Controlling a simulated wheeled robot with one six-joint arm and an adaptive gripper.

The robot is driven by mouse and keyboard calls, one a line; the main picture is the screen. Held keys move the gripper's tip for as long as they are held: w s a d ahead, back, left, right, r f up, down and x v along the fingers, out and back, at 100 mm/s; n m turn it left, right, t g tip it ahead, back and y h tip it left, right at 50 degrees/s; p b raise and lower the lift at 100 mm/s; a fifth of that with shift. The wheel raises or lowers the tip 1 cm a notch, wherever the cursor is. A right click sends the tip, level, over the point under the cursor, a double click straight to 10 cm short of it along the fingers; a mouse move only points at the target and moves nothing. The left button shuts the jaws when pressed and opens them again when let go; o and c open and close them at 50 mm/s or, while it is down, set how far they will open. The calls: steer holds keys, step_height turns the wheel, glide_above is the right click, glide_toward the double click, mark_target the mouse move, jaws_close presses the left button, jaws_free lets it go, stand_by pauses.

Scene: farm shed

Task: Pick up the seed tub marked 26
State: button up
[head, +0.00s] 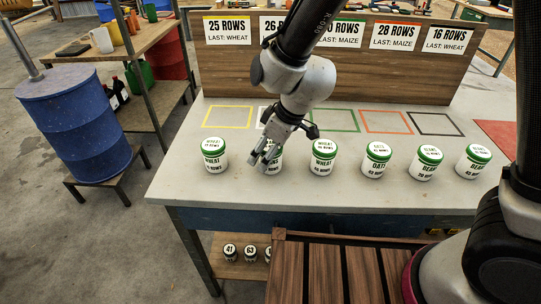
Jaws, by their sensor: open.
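Several white seed tubs with green lids stand in a row on the grey table. The leftmost tub (213,156) and the third tub (323,156) read WHEAT, and the fourth tub (376,160) reads OATS. The fifth tub (428,163) and the sixth tub (474,161) stand at the right. Their small row numbers are too blurred to read surely, so I cannot tell which is marked 26. My gripper (263,158) is open, pointing down in front of the second tub (275,162) and hiding most of its label. I cannot tell whether they touch.
A wooden board behind carries signs, including a 25 ROWS sign (228,31) and a partly hidden one starting 26. Coloured outlines, such as the yellow square (227,117), mark the table top. Small numbered jars (230,252) sit on a shelf below. A blue drum (78,125) stands left.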

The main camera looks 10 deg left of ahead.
steer(key=shift+w+a+f, duration=0.1)
steer(key=shift+a+f, duration=0.1)
steer(key=shift+f, duration=0.4)
steer(key=c, duration=1.2)
steer(key=shift+r, duration=0.1)
